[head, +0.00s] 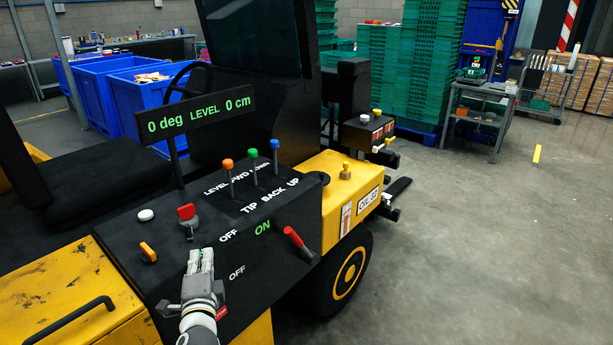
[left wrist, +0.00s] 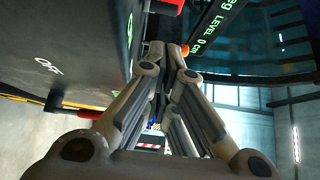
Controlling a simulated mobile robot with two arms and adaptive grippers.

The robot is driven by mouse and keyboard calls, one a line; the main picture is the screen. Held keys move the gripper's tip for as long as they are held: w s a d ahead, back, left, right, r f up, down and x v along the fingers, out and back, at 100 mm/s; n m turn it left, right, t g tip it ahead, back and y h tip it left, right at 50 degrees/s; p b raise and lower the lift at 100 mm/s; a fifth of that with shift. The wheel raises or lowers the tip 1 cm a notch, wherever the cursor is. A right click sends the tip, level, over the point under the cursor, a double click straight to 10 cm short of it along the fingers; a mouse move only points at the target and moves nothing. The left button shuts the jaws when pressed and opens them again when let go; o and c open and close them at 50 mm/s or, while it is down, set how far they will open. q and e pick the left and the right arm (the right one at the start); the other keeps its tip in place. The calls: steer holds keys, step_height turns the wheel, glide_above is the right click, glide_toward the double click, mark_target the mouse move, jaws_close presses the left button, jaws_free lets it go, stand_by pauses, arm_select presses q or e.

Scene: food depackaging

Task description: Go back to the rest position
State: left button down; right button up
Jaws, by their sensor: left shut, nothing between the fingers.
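My left gripper (head: 201,262) is in the lower middle of the head view, in front of the forklift's black control panel (head: 185,250). Its fingers are together with nothing between them. In the left wrist view the closed fingers (left wrist: 172,52) point up toward the panel. A red lever (head: 298,243) is to the right of the gripper, and a red knob (head: 187,212) is just above it. I cannot tell whether the fingertips touch the panel. My right gripper is not in view.
Levers with orange (head: 227,164), green and blue knobs stand on the panel. A display (head: 200,114) reads 0 deg LEVEL 0 cm. Blue bins (head: 115,85) and stacked green crates (head: 425,80) stand behind. A grey cart (head: 482,110) is at the back right. Floor at right (head: 500,250) is clear.

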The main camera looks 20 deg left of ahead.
arm_select(q)
steer(key=s+d+f+n+g+h, duration=0.55)
steer(key=s+d+f, duration=0.35)
steer(key=s, duration=0.4)
steer(key=s+d+f+n+g+h, duration=0.4)
steer(key=s+d+f+g, duration=0.2)
steer(key=s+d, duration=0.65)
step_height(320, 180, down, 25)
steer(key=s+a+g, duration=0.1)
steer(key=s+g, duration=0.1)
steer(key=s, duration=0.1)
steer(key=s+a+f, duration=0.3)
steer(key=s+f, duration=1.4)
steer(key=shift+a+f+g, duration=0.15)
steer(key=shift+f+g, duration=0.2)
steer(key=shift+g, duration=0.1)
